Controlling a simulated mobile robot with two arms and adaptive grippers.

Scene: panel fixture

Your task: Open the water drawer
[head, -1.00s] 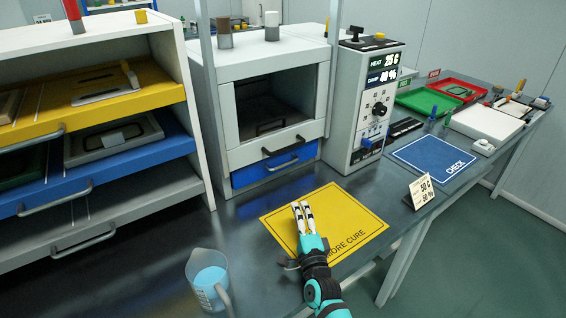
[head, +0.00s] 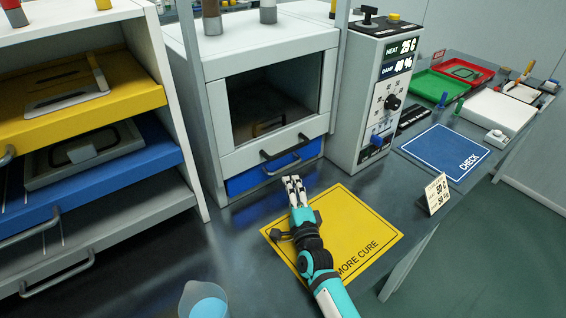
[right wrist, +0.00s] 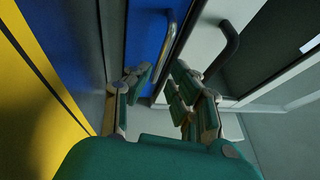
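The water drawer is the blue drawer (head: 245,181) low in the front of the white oven cabinet, and it is closed. Its metal bar handle (head: 284,165) is just beyond my right gripper (head: 293,180), which is low over the bench in front of it. In the right wrist view, the blue drawer front (right wrist: 146,38) and its handle (right wrist: 167,50) lie ahead of the fingertips. My right gripper (right wrist: 158,82) is open and empty there, with a gap between the fingers; it does not appear to touch the handle. My left gripper is not in view.
The oven door's dark handle (head: 286,147) is close above the drawer handle and also shows in the right wrist view (right wrist: 229,46). A yellow mat (head: 365,232) lies under my right arm. A water beaker (head: 204,300) stands at the front. The control box (head: 374,100) stands to the right.

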